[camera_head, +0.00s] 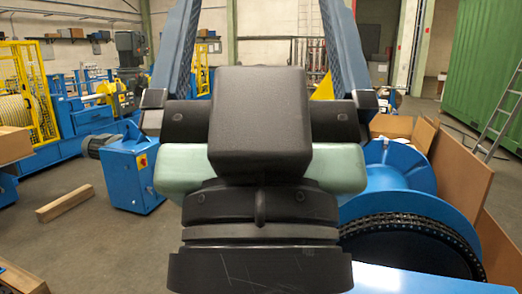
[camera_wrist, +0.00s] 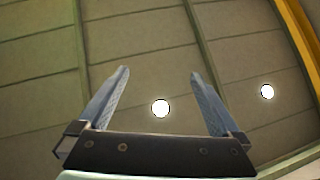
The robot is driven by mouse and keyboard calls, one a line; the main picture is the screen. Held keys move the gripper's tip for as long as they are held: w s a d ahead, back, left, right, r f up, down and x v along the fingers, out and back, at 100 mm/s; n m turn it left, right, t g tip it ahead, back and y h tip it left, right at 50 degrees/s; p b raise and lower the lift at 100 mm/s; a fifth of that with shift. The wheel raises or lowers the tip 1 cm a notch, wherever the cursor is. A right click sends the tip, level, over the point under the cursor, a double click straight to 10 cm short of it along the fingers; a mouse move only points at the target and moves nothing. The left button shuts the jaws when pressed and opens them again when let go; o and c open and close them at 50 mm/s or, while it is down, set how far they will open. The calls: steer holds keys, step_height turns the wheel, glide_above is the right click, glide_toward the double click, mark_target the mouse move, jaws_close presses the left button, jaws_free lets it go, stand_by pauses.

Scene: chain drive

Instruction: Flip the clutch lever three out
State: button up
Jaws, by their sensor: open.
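My gripper (camera_head: 258,8) fills the middle of the head view, with its two blue fingers spread wide and pointing up. In the wrist view my gripper (camera_wrist: 158,72) is open and nothing is between its fingers. I cannot make out any clutch lever in either view. A blue drum-shaped machine (camera_head: 400,172) with a black chain (camera_head: 418,222) around its lower part stands at the lower right of the head view, partly hidden by my arm.
A blue cabinet (camera_head: 133,178) with a motor stands on the left, near a wooden beam (camera_head: 64,204) on the floor. Brown panels (camera_head: 458,172) and a ladder (camera_head: 498,120) stand at the right. The wrist view shows ceiling and lamps (camera_wrist: 160,108). Grey floor is open at left.

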step_height(320, 180, up, 7)
steer(key=p, duration=0.5)
steer(key=shift+r, duration=0.2)
